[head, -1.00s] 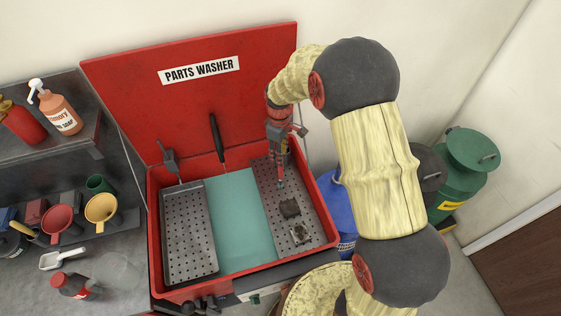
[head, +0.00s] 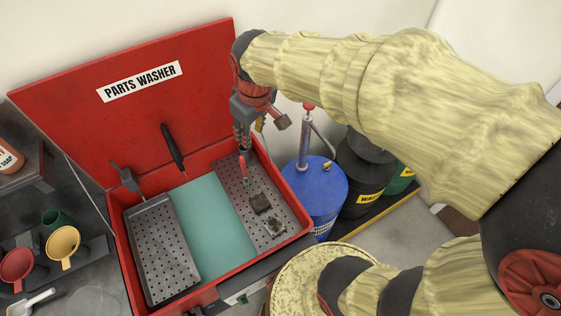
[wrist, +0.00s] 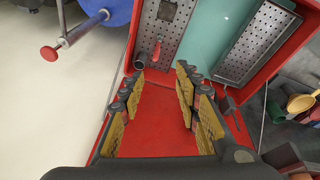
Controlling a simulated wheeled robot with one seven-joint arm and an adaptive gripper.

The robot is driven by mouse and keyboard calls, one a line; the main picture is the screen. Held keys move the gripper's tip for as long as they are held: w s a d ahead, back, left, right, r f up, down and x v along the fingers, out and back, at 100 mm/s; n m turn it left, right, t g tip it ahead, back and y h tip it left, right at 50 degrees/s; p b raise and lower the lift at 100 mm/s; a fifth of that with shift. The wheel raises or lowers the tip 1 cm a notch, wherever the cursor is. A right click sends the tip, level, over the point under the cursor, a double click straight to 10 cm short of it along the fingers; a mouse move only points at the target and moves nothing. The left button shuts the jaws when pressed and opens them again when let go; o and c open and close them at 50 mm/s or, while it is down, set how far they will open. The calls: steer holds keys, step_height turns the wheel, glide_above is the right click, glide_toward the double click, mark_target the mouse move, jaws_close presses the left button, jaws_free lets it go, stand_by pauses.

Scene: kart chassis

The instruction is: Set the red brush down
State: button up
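The red brush (head: 243,168) is at the back of the perforated shelf (head: 265,188) on the right side of the parts washer, its teal tip low toward the shelf. It also shows in the wrist view (wrist: 155,50), beyond my fingertips. My gripper (head: 242,148) is just above the brush in the head view, pointing down. In the wrist view my fingers (wrist: 161,72) are spread apart with only the red washer surface between them. Whether a fingertip still touches the brush is not clear.
Two dark grimy parts (head: 259,203) lie on the same shelf. A perforated tray (head: 165,250) fills the left side, with teal basin floor (head: 208,222) between. The open red lid (head: 130,110) stands behind. A blue drum with pump (head: 314,190) is close on the right.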

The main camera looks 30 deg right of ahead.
steer(key=s+r+m+t, duration=0.1)
steer(key=s+r+m, duration=0.1)
steer(key=s, duration=0.5)
steer(key=s+r+m+t, duration=0.1)
steer(key=s+r+m, duration=0.1)
steer(key=s, duration=0.6)
steer(key=shift+r+t, duration=0.25)
steer(key=shift+t, duration=0.05)
